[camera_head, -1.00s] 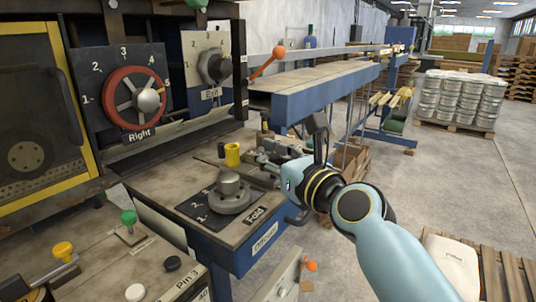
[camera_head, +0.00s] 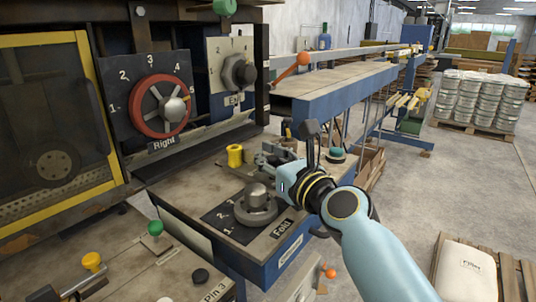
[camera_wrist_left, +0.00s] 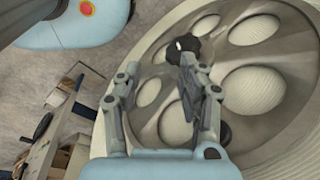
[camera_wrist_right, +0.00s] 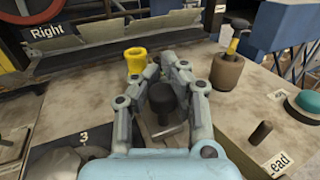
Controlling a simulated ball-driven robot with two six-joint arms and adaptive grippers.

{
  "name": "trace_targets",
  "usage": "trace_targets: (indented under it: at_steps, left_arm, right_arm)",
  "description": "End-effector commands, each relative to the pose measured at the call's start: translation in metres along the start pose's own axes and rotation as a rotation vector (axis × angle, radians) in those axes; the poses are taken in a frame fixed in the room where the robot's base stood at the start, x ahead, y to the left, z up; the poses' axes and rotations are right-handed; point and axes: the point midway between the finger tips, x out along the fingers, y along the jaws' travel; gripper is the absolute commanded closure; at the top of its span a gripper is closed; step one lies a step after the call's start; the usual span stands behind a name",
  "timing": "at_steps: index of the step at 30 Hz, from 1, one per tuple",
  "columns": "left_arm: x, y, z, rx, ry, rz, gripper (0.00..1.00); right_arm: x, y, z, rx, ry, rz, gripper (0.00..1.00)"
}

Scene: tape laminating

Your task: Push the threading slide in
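In the head view this gripper (camera_head: 275,155) is at the bench's right side. My left gripper (camera_wrist_left: 160,62) is open and empty, away from the bench.
The Fold dial (camera_head: 257,203) stands in front of the slide. A brown cylinder (camera_wrist_right: 227,71) and a teal-topped knob (camera_wrist_right: 308,104) are right of my right gripper. The red Right wheel (camera_head: 160,106) is on the machine behind.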

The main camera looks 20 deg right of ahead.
Motion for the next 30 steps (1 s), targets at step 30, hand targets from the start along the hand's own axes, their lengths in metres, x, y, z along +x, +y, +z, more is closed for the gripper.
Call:
trace_targets:
  at_steps: [30]
  left_arm:
    - [0.000, 0.010, 0.008, -0.004, -0.011, 0.011, 0.60]
  right_arm:
    - [-0.072, 0.000, -0.002, 0.000, 0.003, -0.001, 0.53]
